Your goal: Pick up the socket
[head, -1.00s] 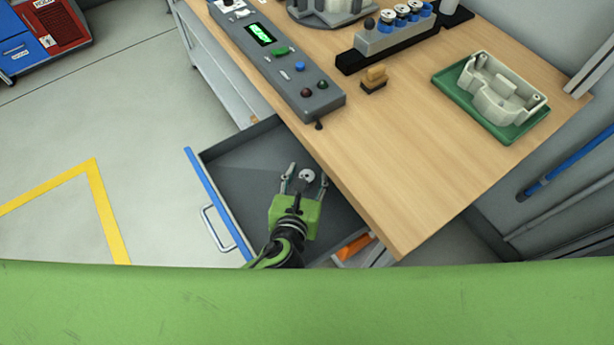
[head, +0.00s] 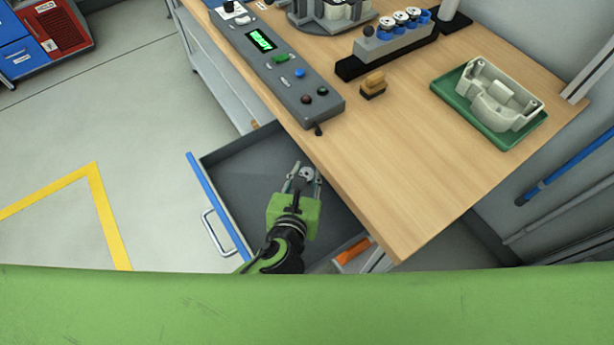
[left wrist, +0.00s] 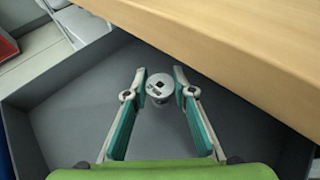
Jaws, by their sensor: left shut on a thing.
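The socket (head: 306,173) is a small silver cylinder with a square hole in its top. It stands upright in the open grey drawer (head: 219,206) below the bench edge. My left gripper (head: 304,178) is over the drawer, with its fingers shut on the socket. In the left wrist view, the socket (left wrist: 159,87) is between the tips of the two teal-padded fingers (left wrist: 160,82). Whether its base touches the drawer floor is hard to tell. My right gripper is not in view.
The wooden bench (head: 410,150) overhangs the drawer on the right. On it are a control box (head: 285,72), a yellow-brown block (head: 373,84), a rack of blue-ringed parts (head: 397,35) and a green tray (head: 476,120) with a pale housing (head: 497,95). An orange item (head: 353,250) lies near the drawer.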

